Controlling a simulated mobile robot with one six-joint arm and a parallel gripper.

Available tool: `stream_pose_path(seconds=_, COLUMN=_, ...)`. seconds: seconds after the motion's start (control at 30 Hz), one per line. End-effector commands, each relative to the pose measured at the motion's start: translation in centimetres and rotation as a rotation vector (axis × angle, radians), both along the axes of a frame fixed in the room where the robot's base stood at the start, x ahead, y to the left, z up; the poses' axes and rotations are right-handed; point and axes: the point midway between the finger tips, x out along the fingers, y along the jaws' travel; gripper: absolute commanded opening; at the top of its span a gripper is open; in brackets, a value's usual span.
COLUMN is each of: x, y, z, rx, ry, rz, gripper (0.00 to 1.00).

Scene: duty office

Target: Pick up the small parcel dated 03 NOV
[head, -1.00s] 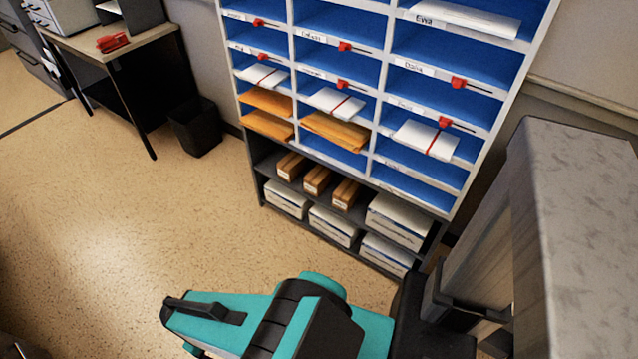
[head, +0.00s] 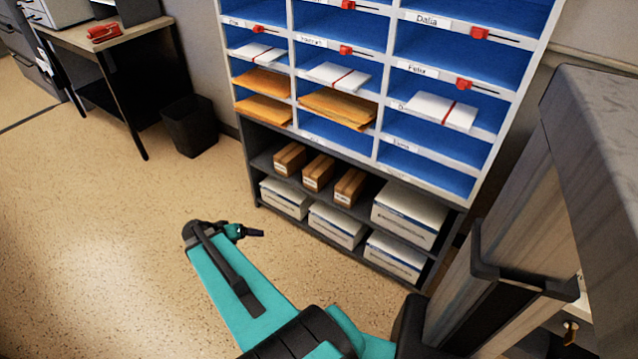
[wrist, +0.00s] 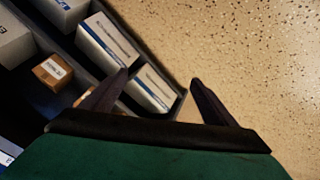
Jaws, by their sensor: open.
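Three small brown parcels sit side by side on the upper dark shelf below the pigeonholes in the head view: left (head: 289,158), middle (head: 318,172) and right (head: 350,187). Their dates cannot be read in either view. The wrist view shows one brown parcel (wrist: 52,72) with a white label, its print too small to read. More brown shows partly hidden behind the left finger. My gripper (wrist: 159,76) is open and empty, its fingers over white boxes and floor. In the head view my gripper (head: 246,232) is in front of the shelf unit, apart from the parcels.
White boxes (head: 335,225) stand on the bottom shelf. The blue pigeonholes (head: 430,165) above hold orange envelopes (head: 264,110) and banded white mail (head: 443,110). A black bin (head: 190,127) and a desk (head: 105,40) are at left. The floor (head: 110,250) in front is clear.

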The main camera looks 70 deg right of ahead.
Motion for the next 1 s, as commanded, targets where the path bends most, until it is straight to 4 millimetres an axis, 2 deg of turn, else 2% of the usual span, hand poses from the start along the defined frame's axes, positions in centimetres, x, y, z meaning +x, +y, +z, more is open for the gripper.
stream_pose_path(seconds=0.03, x=-0.2, y=-2.3, z=-0.4, rx=-0.043, ry=-0.032, rz=-0.040, gripper=0.80)
stream_pose_path(seconds=0.3, x=-2.7, y=-12.9, z=2.5, rx=-0.271, ry=-0.195, rz=-0.230, gripper=0.80)
stream_pose_path(seconds=0.5, x=-5.9, y=-19.9, z=5.3, rx=-0.440, ry=-0.310, rz=-0.350, gripper=0.80)
stream_pose_path(seconds=0.6, x=-7.6, y=-22.6, z=6.8, rx=-0.513, ry=-0.359, rz=-0.397, gripper=0.80)
stream_pose_path(seconds=0.7, x=-9.0, y=-24.6, z=8.0, rx=-0.570, ry=-0.396, rz=-0.429, gripper=0.80)
stream_pose_path(seconds=0.8, x=-9.9, y=-25.8, z=8.9, rx=-0.606, ry=-0.420, rz=-0.449, gripper=0.80)
stream_pose_path(seconds=1.0, x=-10.5, y=-26.4, z=9.6, rx=-0.625, ry=-0.433, rz=-0.460, gripper=0.80)
